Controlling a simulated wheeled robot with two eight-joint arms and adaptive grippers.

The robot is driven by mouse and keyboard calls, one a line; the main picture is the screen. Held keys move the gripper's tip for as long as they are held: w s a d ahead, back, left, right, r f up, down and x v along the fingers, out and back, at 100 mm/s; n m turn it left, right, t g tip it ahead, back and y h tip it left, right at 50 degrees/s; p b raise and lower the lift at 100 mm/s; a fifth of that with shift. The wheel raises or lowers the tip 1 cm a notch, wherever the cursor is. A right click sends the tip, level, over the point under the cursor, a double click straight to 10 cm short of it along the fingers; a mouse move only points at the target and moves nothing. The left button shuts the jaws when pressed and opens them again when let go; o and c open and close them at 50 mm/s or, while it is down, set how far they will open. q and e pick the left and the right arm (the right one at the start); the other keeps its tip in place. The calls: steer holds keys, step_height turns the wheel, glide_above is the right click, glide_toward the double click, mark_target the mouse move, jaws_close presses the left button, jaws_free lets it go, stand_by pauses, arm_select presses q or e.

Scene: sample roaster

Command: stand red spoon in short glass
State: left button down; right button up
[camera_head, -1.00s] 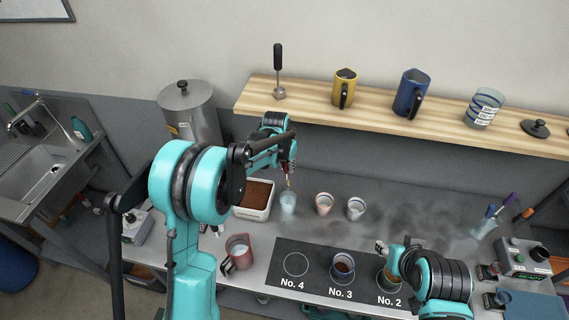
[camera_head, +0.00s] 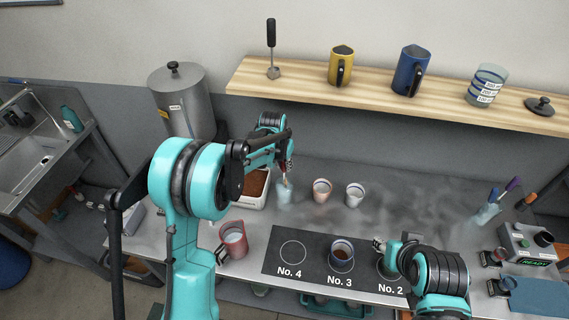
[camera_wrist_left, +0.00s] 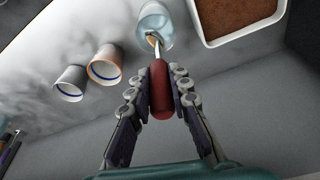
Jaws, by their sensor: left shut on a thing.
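My left gripper (camera_wrist_left: 161,97) is shut on the red handle of the red spoon (camera_wrist_left: 160,85). In the left wrist view the spoon's metal end reaches to the mouth of a short clear bluish glass (camera_wrist_left: 155,24); I cannot tell how deep it sits inside. In the head view the glass (camera_head: 284,190) stands on the counter, with my left gripper (camera_head: 286,170) just above it. My right gripper (camera_head: 379,245) is by the dark mat near the No. 2 spot; its fingers are too small to read.
Two small cups, one pinkish (camera_head: 321,190) and one white (camera_head: 354,195), stand right of the glass. A tray of brown grounds (camera_head: 243,203) is close on its left. A red pitcher (camera_head: 233,240) and a dark numbered mat (camera_head: 315,278) lie nearer. A wooden shelf (camera_head: 300,90) hangs above.

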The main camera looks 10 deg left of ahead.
mark_target(284, 181)
arm_select(q)
steer(key=shift+f+b, duration=2.3)
steer(key=shift+f, duration=0.9)
steer(key=c, duration=1.3)
jaws_free()
steer(key=shift+r, duration=0.1)
steer(key=v, duration=1.2)
steer(key=shift+s, duration=0.1)
steer(key=shift+d, duration=0.1)
